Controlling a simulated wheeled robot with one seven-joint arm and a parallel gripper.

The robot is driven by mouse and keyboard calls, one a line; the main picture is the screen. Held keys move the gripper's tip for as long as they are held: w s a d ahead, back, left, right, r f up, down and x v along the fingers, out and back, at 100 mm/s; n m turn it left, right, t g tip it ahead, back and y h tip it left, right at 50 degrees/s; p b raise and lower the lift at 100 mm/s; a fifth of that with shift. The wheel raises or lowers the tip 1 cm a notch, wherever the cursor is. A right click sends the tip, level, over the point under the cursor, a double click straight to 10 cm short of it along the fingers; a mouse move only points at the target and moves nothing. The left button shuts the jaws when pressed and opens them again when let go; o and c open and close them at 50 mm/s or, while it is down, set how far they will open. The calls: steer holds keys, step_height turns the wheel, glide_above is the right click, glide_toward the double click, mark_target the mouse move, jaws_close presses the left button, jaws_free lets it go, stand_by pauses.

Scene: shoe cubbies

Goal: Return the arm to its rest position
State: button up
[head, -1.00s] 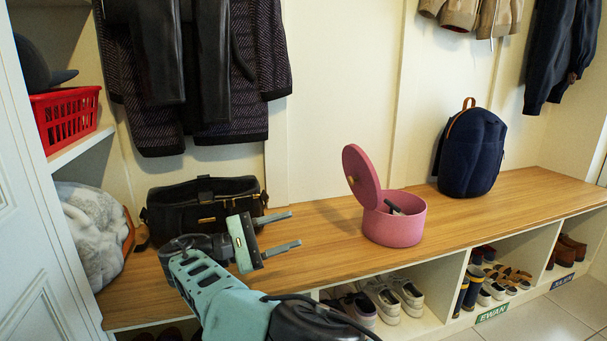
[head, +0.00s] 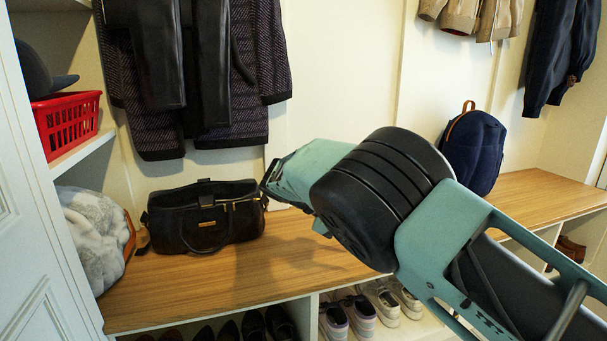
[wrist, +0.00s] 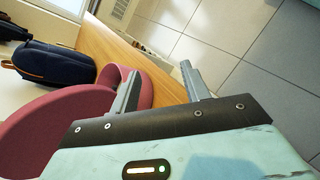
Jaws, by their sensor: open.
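In the head view my arm hides the box.
The wooden bench (head: 290,250) holds a black handbag (head: 205,217) at left and a navy backpack (head: 474,150) at right. Shoes (head: 360,312) fill the cubbies below. A red basket (head: 68,122) sits on the left shelf. Coats (head: 190,70) hang above.

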steer(key=s+d+r+m+y+p, duration=0.2)
steer(key=s+y, duration=1)
steer(key=s, duration=2.5)
step_height(320, 180, up, 39)
steer(key=m+p, duration=0.1)
steer(key=p, duration=3.7)
steer(key=shift+s+a, duration=0.25)
steer(key=shift+a, duration=0.1)
